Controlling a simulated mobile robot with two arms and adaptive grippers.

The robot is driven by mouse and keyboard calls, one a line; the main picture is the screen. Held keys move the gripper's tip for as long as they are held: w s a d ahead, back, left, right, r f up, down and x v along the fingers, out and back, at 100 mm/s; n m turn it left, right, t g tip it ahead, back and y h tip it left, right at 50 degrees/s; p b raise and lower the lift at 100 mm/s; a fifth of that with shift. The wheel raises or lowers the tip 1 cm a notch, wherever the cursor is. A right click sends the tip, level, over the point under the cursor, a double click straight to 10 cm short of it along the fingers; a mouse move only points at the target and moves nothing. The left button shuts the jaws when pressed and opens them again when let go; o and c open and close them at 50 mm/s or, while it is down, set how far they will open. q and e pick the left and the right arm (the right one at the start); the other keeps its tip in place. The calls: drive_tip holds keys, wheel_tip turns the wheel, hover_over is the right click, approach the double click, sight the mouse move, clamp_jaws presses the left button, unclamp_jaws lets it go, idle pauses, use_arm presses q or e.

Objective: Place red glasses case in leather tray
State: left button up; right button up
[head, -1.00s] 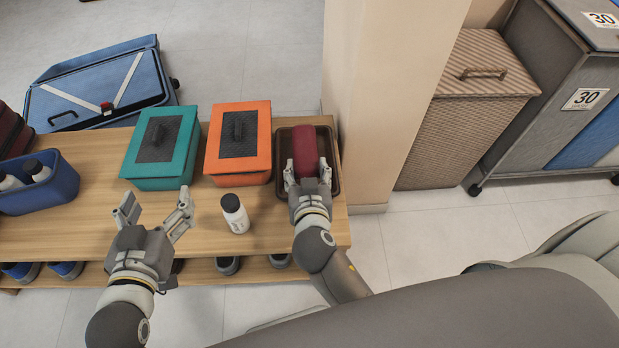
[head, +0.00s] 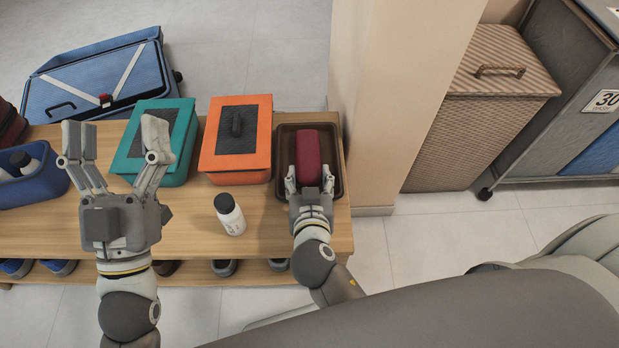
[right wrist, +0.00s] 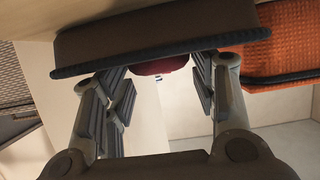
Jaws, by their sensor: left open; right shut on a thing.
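The red glasses case (head: 308,150) lies lengthwise within the outline of the dark brown leather tray (head: 335,165) at the right end of the wooden bench. My right gripper (head: 309,186) is shut on the near end of the case. I cannot tell whether the case touches the tray floor. In the right wrist view, a brown tray-like wall (right wrist: 150,35) hides most of the case, and a small red part (right wrist: 160,67) shows between the fingers. My left gripper (head: 115,145) is open and empty, raised over the bench in front of the teal box.
An orange lidded box (head: 236,155) stands just left of the tray, with a teal box (head: 145,120) beyond it. A white bottle (head: 230,215) stands on the wooden bench (head: 190,235). A blue bin (head: 45,185) is at left. A beige pillar (head: 385,100) rises right of the tray.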

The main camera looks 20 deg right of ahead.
idle(0.3)
drive_tip(key=o, duration=1.1)
